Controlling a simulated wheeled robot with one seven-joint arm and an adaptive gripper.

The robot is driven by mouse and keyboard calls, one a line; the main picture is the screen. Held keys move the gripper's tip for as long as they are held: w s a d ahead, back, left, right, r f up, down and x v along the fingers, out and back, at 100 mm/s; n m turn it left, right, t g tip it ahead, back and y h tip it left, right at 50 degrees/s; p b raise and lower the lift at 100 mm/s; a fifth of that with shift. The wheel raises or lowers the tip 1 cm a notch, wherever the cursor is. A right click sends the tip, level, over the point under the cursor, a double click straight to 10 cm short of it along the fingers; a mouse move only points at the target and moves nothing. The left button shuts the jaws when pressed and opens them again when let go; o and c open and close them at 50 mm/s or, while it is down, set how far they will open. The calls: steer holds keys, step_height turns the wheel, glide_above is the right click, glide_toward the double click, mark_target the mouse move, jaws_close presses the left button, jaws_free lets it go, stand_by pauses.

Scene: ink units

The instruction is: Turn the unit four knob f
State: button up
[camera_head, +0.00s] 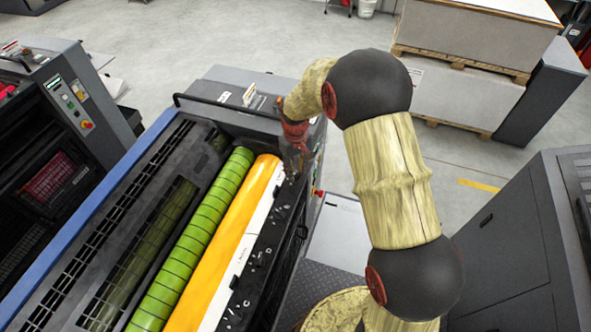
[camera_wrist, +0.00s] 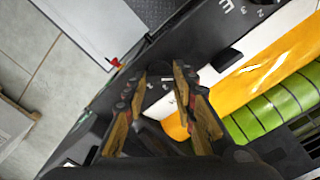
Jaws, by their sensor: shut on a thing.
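The ink unit's black strip (camera_head: 262,245) carries a row of small knobs with white letters beside them. My gripper (camera_head: 293,172) is low over the far end of this strip. In the wrist view my gripper (camera_wrist: 162,78) has its two fingers pointing down at the black strip (camera_wrist: 205,48), on either side of a small spot by the end of the row. A letter E shows up the strip from the fingers. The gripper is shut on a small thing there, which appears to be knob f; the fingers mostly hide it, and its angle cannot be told.
A yellow-orange roller (camera_head: 232,250) and a green roller (camera_head: 200,240) lie beside the strip. A red knob (camera_wrist: 115,62) sticks out at the unit's end. A dark cabinet (camera_head: 520,240) stands at the right, with a pallet stack (camera_head: 470,40) behind.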

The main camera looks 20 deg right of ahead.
steer(key=n, duration=0.4)
steer(key=shift+r+n, duration=0.1)
steer(key=shift+n, duration=0.2)
stand_by(0.4)
steer(key=o, duration=1.1)
step_height(320, 180, up, 12)
steer(key=shift+f, duration=0.1)
stand_by(0.5)
